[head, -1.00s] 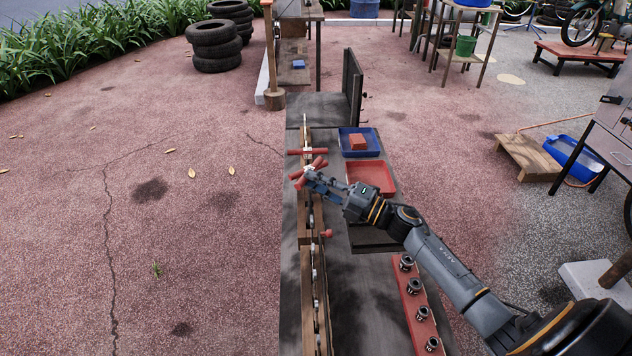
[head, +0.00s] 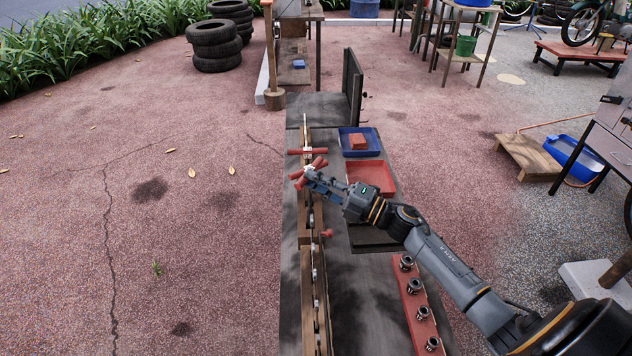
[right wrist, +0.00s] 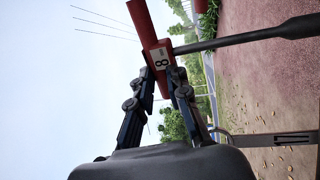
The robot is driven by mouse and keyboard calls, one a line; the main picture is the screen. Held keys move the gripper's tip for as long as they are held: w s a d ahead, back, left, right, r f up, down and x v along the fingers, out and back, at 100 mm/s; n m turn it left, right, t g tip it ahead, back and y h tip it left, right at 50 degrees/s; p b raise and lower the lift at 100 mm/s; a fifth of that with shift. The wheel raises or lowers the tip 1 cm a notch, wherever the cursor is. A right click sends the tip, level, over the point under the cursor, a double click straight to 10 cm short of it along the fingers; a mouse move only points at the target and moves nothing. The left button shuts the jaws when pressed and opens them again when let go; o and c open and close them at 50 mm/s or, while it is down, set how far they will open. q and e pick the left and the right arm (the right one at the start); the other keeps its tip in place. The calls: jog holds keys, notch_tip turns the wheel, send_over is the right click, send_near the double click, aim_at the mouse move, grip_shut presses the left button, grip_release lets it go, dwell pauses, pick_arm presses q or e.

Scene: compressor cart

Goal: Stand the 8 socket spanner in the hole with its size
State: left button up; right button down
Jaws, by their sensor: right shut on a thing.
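The 8 socket spanner has a red T-handle (head: 299,181) with a white label reading 8, clear in the right wrist view (right wrist: 160,57). My right gripper (head: 313,175) is shut on the spanner at its handle. In the right wrist view its fingers (right wrist: 164,80) close just beside the label, and the dark shaft points towards the ground. A long wooden rack (head: 306,270) runs along the bench's left side, below the spanner. The shaft's lower end and the hole marked 8 cannot be made out. My left gripper is not in view.
Another red T-handle (head: 306,152) is at the rack just beyond mine. A red knob (head: 327,234) is nearer. To the right are a red tray (head: 393,192), a blue tray (head: 343,140) with a red block (head: 358,142), and a red strip (head: 411,303) with several sockets.

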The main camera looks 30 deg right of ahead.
jog(key=shift+f+b, duration=2.55)
jog(key=shift+f, duration=0.4)
jog(key=c, duration=1.2)
grip_release()
jog(key=v, duration=1.2)
jog(key=shift+r, duration=0.1)
jog(key=shift+d, duration=0.1)
